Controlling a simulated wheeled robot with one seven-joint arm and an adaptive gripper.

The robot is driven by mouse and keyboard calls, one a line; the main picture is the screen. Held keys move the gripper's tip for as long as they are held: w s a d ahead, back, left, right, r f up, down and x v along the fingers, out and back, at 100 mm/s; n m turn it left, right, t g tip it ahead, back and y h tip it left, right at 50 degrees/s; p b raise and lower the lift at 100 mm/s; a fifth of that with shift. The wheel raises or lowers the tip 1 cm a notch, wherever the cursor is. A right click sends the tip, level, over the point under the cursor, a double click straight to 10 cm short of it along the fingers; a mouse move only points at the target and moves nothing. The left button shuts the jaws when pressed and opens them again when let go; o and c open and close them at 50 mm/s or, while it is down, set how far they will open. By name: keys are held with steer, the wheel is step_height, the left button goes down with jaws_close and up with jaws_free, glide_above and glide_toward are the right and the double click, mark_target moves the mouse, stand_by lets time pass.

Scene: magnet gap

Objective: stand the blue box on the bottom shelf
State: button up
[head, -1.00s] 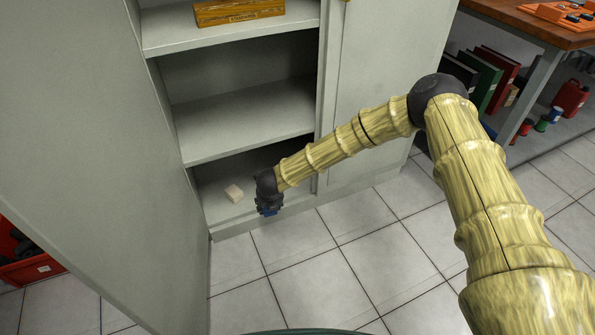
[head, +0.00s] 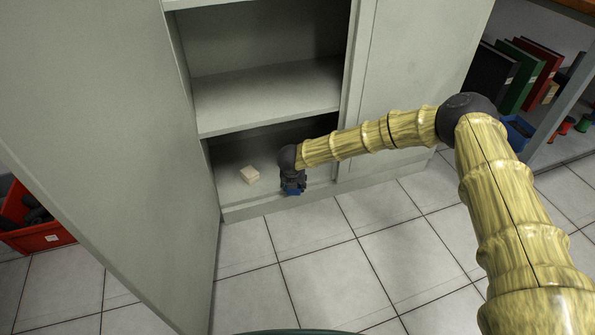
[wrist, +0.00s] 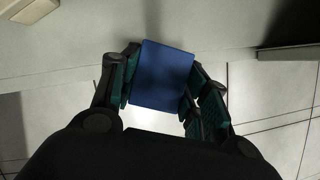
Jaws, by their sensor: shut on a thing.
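The blue box (wrist: 162,77) is held between the two fingers of my gripper (wrist: 160,95) in the wrist view. My gripper is shut on it. In the head view my gripper (head: 292,186) hangs at the front of the bottom shelf (head: 236,198), and only a little of the blue box (head: 294,192) shows beneath it. In the wrist view the far part of the box overlaps the shelf's front edge. I cannot tell whether the box touches the shelf.
A small pale block (head: 250,174) lies on the bottom shelf, left of my gripper. The middle shelf (head: 268,95) is above, bare where seen. An open cabinet door (head: 110,130) stands at left. A red bin (head: 35,225) sits on the floor beyond it.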

steer(key=w+b, duration=0.1)
steer(key=w, duration=0.1)
steer(key=w+b, duration=0.1)
steer(key=w, duration=0.1)
steer(key=w+b, duration=0.1)
steer(key=w, duration=0.1)
steer(key=shift+w+d, duration=0.25)
steer(key=shift+w, duration=0.05)
steer(key=w+b, duration=0.2)
steer(key=w, duration=0.1)
steer(key=shift+w+d+f, duration=0.15)
steer(key=shift+f+b, duration=0.6)
steer(key=shift+f, duration=0.1)
steer(key=o, duration=1.1)
steer(key=shift+c, duration=0.2)
